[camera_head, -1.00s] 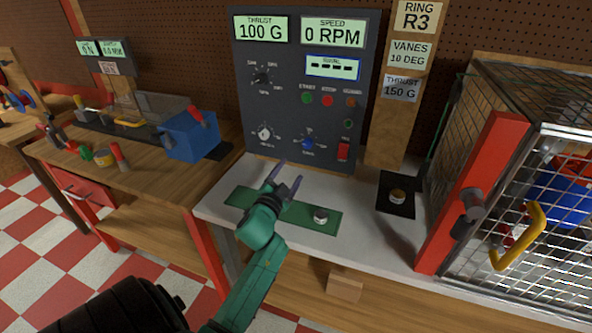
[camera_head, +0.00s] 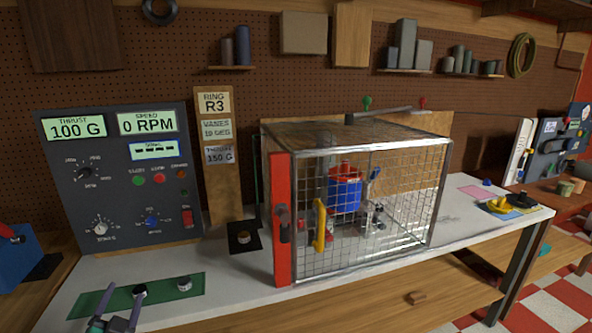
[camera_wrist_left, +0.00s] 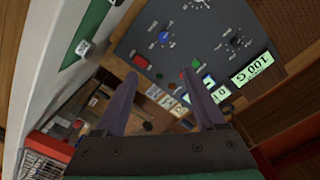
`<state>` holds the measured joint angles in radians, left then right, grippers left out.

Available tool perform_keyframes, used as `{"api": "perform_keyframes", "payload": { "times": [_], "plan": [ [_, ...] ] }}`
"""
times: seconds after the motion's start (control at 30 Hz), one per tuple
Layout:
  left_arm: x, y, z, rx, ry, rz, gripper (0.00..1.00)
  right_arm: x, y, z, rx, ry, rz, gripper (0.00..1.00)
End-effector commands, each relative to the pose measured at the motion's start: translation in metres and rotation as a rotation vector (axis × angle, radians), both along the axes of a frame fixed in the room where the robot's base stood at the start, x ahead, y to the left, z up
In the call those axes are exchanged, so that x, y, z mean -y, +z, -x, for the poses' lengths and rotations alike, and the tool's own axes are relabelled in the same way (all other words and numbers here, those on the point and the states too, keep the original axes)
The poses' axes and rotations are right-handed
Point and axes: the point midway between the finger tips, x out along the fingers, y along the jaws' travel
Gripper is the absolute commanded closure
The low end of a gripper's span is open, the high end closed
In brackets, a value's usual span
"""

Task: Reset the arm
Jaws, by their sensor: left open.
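My left gripper (camera_head: 117,318) is low at the left of the head view, by the front of the green mat (camera_head: 95,302) on the white bench. It is open with nothing between its fingers. In the left wrist view its two dark fingers (camera_wrist_left: 160,75) stand apart, pointing toward the grey control panel, which appears tilted there. The control panel (camera_head: 118,215) reads thrust 100 G and speed 0 RPM. My right gripper is not in view.
A black pad (camera_head: 244,237) with a round button lies between the panel and the mesh cage (camera_head: 400,190). The cage has a red post (camera_head: 281,215) and yellow handle (camera_head: 320,226). The bench front right of the mat is clear.

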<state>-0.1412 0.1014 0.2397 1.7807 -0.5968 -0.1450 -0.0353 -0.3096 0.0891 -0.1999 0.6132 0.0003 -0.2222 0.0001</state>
Motion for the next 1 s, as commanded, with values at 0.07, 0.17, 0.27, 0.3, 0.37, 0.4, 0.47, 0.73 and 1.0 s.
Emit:
{"api": "perform_keyframes", "payload": {
  "times": [0.07,0.17,0.27,0.3,0.37,0.4,0.47,0.73,1.0],
  "plan": [
    [0.003,-0.017,-0.001,-0.029,-0.006,0.021,0.28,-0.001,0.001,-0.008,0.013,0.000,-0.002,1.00],
    [0.006,-0.038,-0.001,-0.066,-0.013,0.049,0.28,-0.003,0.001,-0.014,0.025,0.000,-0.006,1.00],
    [0.011,-0.063,-0.001,-0.109,-0.022,0.081,0.28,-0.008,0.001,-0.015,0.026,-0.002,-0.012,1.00],
    [0.013,-0.074,0.000,-0.129,-0.024,0.095,0.28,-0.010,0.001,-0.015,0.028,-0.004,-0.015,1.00],
    [0.017,-0.094,0.002,-0.164,-0.029,0.119,0.28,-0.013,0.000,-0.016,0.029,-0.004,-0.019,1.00],
    [0.021,-0.108,0.004,-0.189,-0.033,0.139,0.28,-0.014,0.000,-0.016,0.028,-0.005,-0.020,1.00],
    [0.026,-0.132,0.008,-0.232,-0.038,0.167,0.28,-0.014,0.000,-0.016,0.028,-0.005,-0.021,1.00],
    [0.064,-0.277,0.062,-0.514,-0.047,0.341,0.28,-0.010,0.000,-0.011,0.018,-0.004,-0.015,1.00],
    [0.120,-0.453,0.235,-0.980,0.022,0.556,0.28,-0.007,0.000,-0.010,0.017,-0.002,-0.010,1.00]
  ]
}}
